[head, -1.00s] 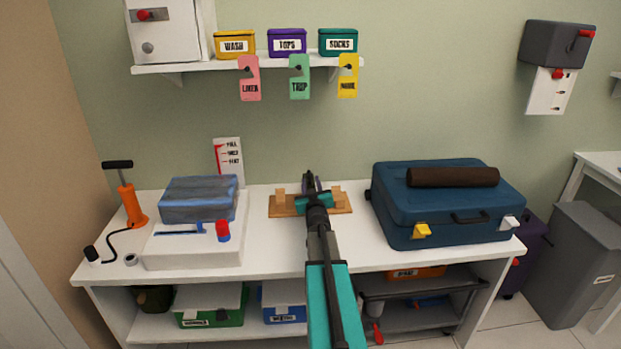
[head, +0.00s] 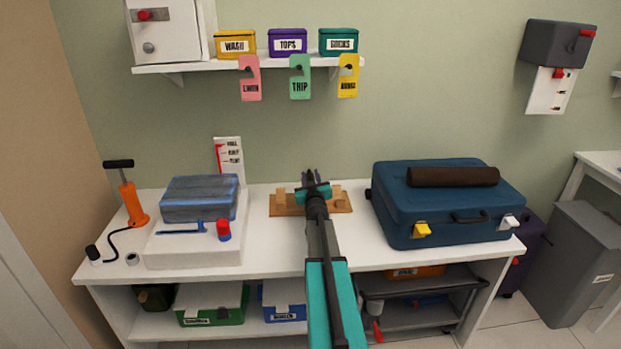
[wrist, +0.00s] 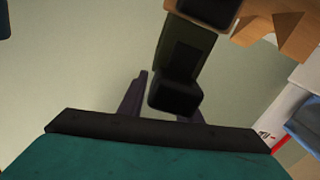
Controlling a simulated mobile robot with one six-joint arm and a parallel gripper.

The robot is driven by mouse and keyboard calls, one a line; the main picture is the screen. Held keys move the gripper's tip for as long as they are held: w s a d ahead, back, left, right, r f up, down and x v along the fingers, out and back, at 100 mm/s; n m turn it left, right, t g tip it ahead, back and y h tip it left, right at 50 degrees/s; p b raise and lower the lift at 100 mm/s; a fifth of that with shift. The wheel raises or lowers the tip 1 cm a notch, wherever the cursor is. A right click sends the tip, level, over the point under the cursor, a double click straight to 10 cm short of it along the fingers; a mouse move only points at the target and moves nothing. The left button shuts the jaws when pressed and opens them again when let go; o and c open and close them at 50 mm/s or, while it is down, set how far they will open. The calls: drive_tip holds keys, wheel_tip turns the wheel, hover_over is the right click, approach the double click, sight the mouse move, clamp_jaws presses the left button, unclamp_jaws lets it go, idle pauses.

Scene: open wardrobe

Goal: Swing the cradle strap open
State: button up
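The wooden cradle (head: 285,209) sits on the white table against the wall, partly hidden behind my arm in the head view. Its tan wood also shows at the upper right of the wrist view (wrist: 257,22). A dark olive strap (wrist: 186,50) with a blackish block at its end runs down from the top of the wrist view. My gripper (head: 309,175) is over the cradle. In the wrist view its fingers (wrist: 162,100) are apart, with the strap's end between or just in front of them. A gap shows on the left; contact on the right cannot be told.
A blue suitcase (head: 390,215) with a dark roll on top stands right of the cradle. A white unit (head: 165,248) carrying a wrapped grey-blue bundle (head: 200,205) stands left. Hanging tags (head: 299,77) and a shelf (head: 200,68) are above. Bare tabletop lies between the white unit and the cradle.

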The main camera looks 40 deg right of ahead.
clamp_jaws()
